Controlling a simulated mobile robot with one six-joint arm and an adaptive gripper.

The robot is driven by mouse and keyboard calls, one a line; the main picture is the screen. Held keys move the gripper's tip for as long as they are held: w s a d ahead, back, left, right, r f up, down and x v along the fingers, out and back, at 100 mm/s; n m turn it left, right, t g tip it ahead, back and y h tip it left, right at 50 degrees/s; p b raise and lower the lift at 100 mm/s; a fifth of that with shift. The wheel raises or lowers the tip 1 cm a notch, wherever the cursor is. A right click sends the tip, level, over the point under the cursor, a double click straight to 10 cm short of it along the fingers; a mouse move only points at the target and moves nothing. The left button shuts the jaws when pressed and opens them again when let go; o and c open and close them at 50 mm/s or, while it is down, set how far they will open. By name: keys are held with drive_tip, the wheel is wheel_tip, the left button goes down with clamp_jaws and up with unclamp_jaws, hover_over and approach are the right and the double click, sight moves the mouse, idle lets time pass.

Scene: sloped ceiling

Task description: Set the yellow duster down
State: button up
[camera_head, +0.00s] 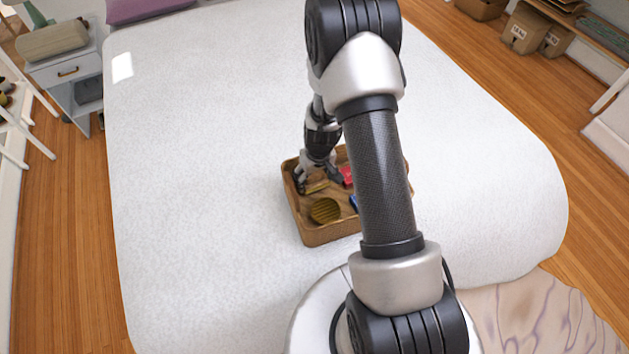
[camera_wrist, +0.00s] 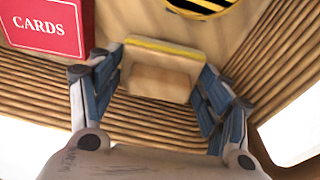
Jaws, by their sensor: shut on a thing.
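My gripper (camera_head: 318,180) reaches down into the left back part of a wooden tray (camera_head: 325,236) on the bed. It is shut on the yellow duster (camera_head: 317,187), a small pale wooden block. In the wrist view, the duster (camera_wrist: 160,78) sits between the two fingers (camera_wrist: 162,88), with a yellow strip along its far edge. The duster is within the tray's outline, near its ridged wall (camera_wrist: 40,85). I cannot tell whether its underside touches the tray floor.
A red cards box (camera_wrist: 48,24) lies in the tray; it also shows in the head view (camera_head: 347,176). A yellow-and-black striped round thing (camera_head: 325,210) and a blue item (camera_head: 354,202) are in the tray too. My arm hides the tray's right part. The white bed (camera_head: 200,200) around is clear.

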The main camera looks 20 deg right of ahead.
drive_tip(key=shift+f, duration=0.8)
drive_tip(key=shift+f, duration=0.1)
drive_tip(key=shift+f+b, duration=0.15)
drive_tip(key=shift+b, duration=0.25)
drive_tip(key=o, duration=1.1)
